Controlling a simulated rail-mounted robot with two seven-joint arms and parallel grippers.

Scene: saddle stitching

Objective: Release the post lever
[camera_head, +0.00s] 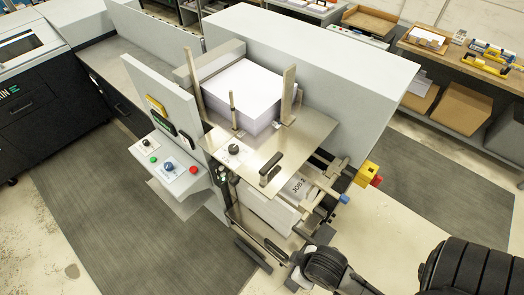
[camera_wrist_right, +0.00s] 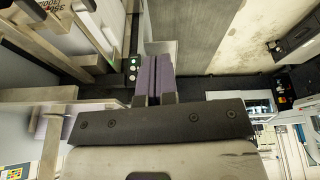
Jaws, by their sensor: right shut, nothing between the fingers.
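The feeder has a flat metal plate (camera_head: 288,150) that carries a tall stack of white paper (camera_head: 243,88) between upright posts. A black handle (camera_head: 270,176) is on the plate's front part. I cannot tell which of these is the post lever. My right gripper shows in the right wrist view (camera_wrist_right: 156,60), its purple fingers together and empty. In the head view my right arm is low at the front, below the plate. My left gripper is out of view.
A control panel (camera_head: 175,165) with coloured buttons stands left of the plate. Shelves with cartons (camera_head: 461,108) stand at the right; floor is clear between.

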